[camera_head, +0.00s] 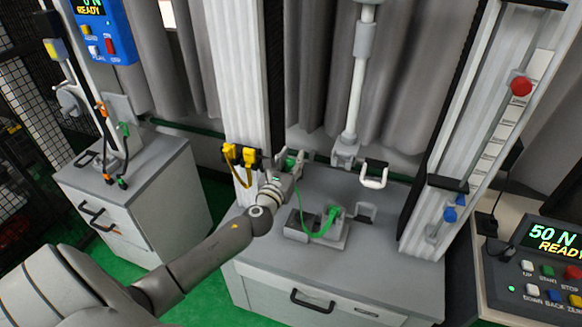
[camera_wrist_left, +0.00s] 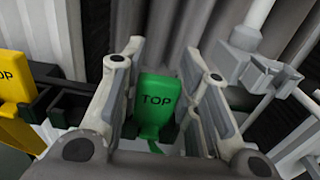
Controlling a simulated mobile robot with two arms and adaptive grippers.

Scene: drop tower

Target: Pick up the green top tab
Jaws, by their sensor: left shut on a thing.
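The green top tab (camera_wrist_left: 156,101) stands upright between the two fingers of my left gripper (camera_wrist_left: 166,75) in the left wrist view, with the word TOP facing the camera. In the head view the left gripper (camera_head: 288,172) is at the tower's pale left post, and the green tab (camera_head: 292,160) shows partly behind its fingers. The left gripper is shut on the tab. A dark holder sits beside and behind the tab. The right gripper is not in view.
Yellow tabs (camera_head: 240,155) hang on the post just left of the gripper; one also shows in the wrist view (camera_wrist_left: 18,88). A green cable (camera_head: 322,228) loops over the grey cabinet top. A white-handled bracket (camera_head: 374,174) and a control box (camera_head: 535,265) stand to the right.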

